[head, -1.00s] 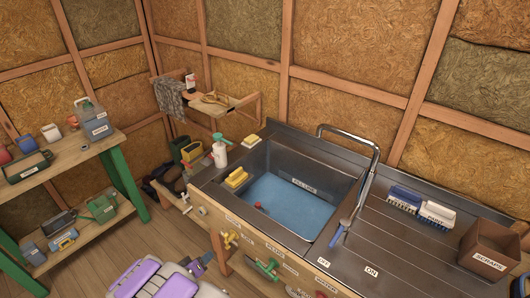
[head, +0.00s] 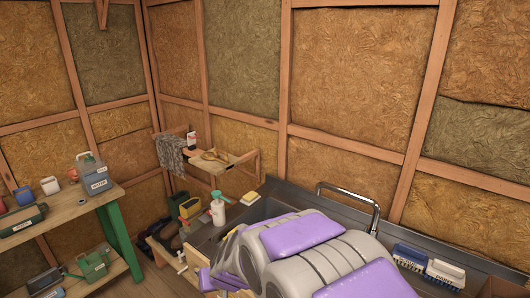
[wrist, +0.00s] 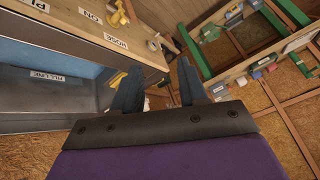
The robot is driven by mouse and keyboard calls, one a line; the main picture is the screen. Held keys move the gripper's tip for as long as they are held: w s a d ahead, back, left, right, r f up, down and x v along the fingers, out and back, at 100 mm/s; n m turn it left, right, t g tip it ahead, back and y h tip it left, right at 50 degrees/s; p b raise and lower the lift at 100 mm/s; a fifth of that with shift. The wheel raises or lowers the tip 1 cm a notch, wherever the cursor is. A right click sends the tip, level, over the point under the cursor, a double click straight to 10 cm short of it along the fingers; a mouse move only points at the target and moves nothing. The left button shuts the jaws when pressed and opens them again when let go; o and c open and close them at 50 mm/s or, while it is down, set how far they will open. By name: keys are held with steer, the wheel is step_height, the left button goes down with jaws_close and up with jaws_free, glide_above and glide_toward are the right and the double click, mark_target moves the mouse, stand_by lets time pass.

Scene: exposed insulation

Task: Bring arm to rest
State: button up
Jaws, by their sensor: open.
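My arm, grey with purple panels, fills the bottom middle of the head view in front of the sink. It looks folded, with its thick links close together. In the wrist view my gripper (wrist: 158,82) shows two dark blue-grey fingers standing apart, with nothing between them. The gripper is beside the sink's wooden front panel (wrist: 135,42); I see no contact. In the head view the gripper itself cannot be made out.
The steel sink (wrist: 45,120) is mostly hidden by my arm in the head view. A white spray bottle (head: 218,210), a small wall shelf (head: 222,160), brushes (head: 428,266) and a wooden bench (head: 75,212) stand around. Yellow valves (wrist: 120,14) sit on the panel.

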steer(key=s+d+r+m+g+h, duration=0.2)
steer(key=s+d+r+g, duration=0.1)
steer(key=s+d, duration=1.1)
steer(key=s+d+r+m+g+h, duration=0.2)
steer(key=s+d+r+g, duration=0.1)
steer(key=s+d, duration=1)
steer(key=s, duration=0.4)
steer(key=shift+s+d+r+h, duration=0.2)
steer(key=shift+d+r+h, duration=0.1)
steer(key=shift+d+r, duration=0.05)
steer(key=shift+w, duration=0.1)
